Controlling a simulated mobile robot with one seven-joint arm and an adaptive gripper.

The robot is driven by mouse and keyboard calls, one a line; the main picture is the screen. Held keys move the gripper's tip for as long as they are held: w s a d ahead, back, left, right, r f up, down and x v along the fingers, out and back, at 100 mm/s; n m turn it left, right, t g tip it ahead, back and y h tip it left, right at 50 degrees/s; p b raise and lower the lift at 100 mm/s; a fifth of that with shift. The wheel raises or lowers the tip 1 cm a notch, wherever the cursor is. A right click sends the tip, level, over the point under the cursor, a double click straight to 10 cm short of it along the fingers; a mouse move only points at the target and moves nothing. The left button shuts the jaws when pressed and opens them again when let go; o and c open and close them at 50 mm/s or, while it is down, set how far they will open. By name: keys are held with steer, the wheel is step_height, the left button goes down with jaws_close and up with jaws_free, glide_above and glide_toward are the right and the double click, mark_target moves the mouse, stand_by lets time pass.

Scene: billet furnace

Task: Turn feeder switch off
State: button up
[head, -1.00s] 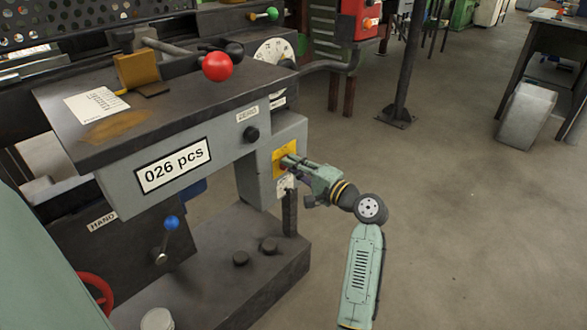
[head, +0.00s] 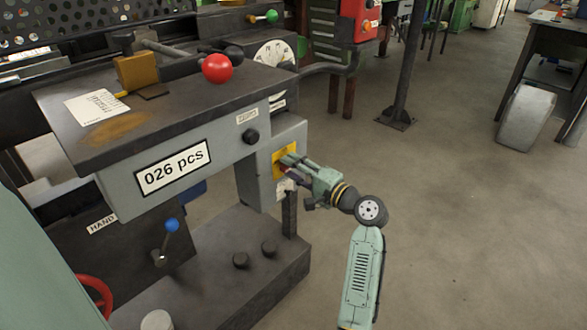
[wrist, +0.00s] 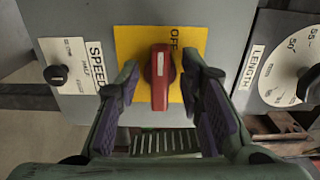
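The feeder switch appears to be the red rotary knob (wrist: 159,88) on a yellow plate (wrist: 127,42) in the wrist view. Its bar stands upright in that picture, with a white mark on its upper part. The word OFF is printed sideways just above it. My gripper (wrist: 165,88) is open, with a purple-padded finger on each side of the knob and gaps showing between. In the head view my gripper (head: 287,170) is at the yellow plate (head: 279,163) on the grey machine's end; its fingers hide most of the knob there.
A SPEED knob (wrist: 56,75) lies left and a LENGTH dial (wrist: 296,62) right in the wrist view. The machine (head: 228,165) also carries a red ball handle (head: 217,68) and a blue-tipped lever (head: 171,225).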

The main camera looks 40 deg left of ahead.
steer(key=d, duration=1.2)
steer(key=shift+s, duration=0.45)
